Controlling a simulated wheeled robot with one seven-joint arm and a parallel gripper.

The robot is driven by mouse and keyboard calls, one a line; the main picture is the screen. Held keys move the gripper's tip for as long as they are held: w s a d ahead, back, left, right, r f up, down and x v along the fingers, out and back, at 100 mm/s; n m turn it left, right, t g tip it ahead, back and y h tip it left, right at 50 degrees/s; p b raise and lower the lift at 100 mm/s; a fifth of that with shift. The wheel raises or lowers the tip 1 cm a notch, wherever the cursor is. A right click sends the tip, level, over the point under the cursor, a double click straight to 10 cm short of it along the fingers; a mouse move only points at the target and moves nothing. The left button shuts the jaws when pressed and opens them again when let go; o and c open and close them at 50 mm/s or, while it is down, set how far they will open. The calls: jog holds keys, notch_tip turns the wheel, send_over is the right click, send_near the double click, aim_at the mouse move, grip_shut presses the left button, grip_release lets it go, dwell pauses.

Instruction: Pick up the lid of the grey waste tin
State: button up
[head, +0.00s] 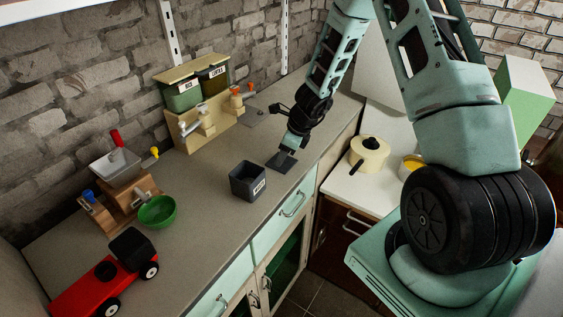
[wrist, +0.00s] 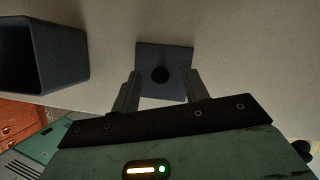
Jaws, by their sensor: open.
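The grey waste tin (head: 248,180) stands open and upright on the counter, with a white label on its front. It also shows at the upper left of the wrist view (wrist: 42,55). Its square dark grey lid (head: 281,162) lies flat on the counter to the right of the tin. In the wrist view the lid (wrist: 150,52) has a round black knob (wrist: 160,74) in its middle. My gripper (wrist: 160,88) is open, with one finger on each side of the near part of the lid and the knob between them. Whether the fingers touch the lid, I cannot tell.
The counter (head: 205,210) is bare around the tin. A wooden stand with labelled green boxes (head: 195,90) is behind. A green bowl (head: 157,211) and red toy truck (head: 105,280) are at left. The counter's front edge (head: 300,172) is close to the lid.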

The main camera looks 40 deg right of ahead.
grip_shut()
